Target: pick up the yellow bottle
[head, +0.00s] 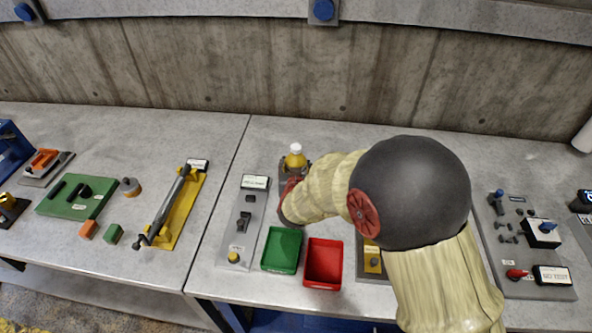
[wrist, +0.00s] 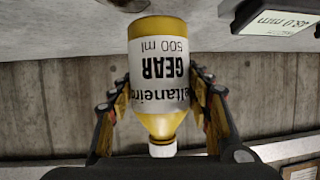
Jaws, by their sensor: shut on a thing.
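The yellow bottle (head: 295,160) has a white cap and stands upright at the back of the right table in the head view, its lower part hidden by my gripper (head: 291,180). In the wrist view the bottle (wrist: 157,32) appears cap-down, with a white label reading GEAR 500 ml. My gripper (wrist: 160,88) is shut on it, with one finger on each side of the label and neck end. I cannot tell whether the bottle's base touches the table.
A green bin (head: 282,249) and a red bin (head: 323,263) stand in front of my gripper. A grey switch panel (head: 242,224) lies to the left. A concrete wall (head: 230,65) rises behind the table. My arm hides the table to the right.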

